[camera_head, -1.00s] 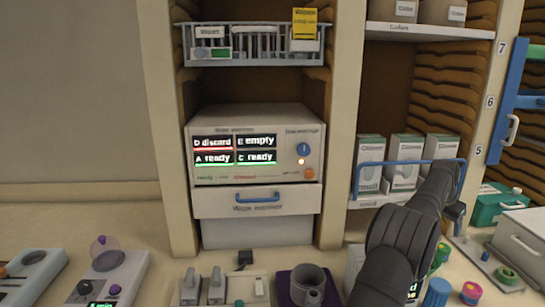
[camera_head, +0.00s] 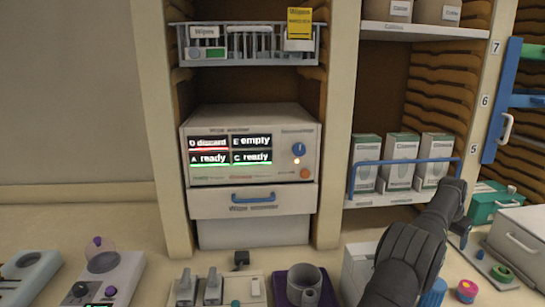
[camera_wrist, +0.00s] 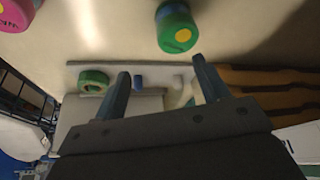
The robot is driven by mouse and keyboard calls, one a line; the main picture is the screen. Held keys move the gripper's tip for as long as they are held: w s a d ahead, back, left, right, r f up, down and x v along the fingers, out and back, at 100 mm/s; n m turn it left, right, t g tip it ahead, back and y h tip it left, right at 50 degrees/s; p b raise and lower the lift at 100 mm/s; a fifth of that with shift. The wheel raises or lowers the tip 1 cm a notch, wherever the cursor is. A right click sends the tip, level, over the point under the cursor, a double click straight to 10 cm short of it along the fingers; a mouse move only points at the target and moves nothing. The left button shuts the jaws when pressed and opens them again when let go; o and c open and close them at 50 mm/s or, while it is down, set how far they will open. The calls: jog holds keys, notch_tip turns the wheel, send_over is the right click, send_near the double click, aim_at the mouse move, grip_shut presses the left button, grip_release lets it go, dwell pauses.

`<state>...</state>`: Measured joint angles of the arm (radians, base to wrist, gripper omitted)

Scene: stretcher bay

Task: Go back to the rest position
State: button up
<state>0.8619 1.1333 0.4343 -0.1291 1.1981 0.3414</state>
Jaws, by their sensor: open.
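My arm reaches in from the lower right of the head view, with its wrist in front of the right end of the blue-railed shelf. My gripper (camera_wrist: 164,72) shows in the wrist view with its two dark fingers spread apart and nothing between them. The fingers point out over the counter, towards a green roll-like item (camera_wrist: 92,82) and a green-and-yellow capped item (camera_wrist: 176,28). In the head view the fingertips are too small and dark to make out clearly.
White cartons (camera_head: 401,160) stand behind the blue rail (camera_head: 405,162) close to my wrist. A teal case (camera_head: 487,203) and a white box (camera_head: 518,235) lie right of the arm. The wipe warmer (camera_head: 252,190) is at centre.

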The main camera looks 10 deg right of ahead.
jog(key=s+d+r, duration=0.2)
jog(key=s+r, duration=0.3)
jog(key=s, duration=0.4)
jog(key=w+a+r+n+t+y, duration=0.1)
jog(key=w+a+r+n, duration=0.3)
jog(key=a, duration=0.5)
jog(key=w+a+r+n, duration=0.1)
jog(key=w+a+r, duration=0.4)
jog(key=a, duration=0.3)
jog(key=w+a+r+n+t+y, duration=0.1)
jog(key=w+a+r+n, duration=0.3)
jog(key=a, duration=0.5)
jog(key=a+r+n+y, duration=0.1)
jog(key=a+r+n, duration=0.1)
jog(key=a, duration=0.7)
jog(key=w+a+r+n+y, duration=0.1)
jog(key=a+r+n, duration=0.2)
jog(key=a, duration=0.6)
jog(key=a+r+n+y, duration=0.1)
jog(key=a+r+n, duration=0.1)
jog(key=a+r, duration=0.4)
jog(key=shift+w+a+r+n, duration=0.1)
jog(key=shift+w+a+n, duration=0.1)
jog(key=shift+a, duration=0.65)
jog(key=shift+w+a+n, duration=0.15)
jog(key=shift+a+n, duration=0.05)
jog(key=shift+a, duration=0.6)
jog(key=shift+o, duration=0.4)
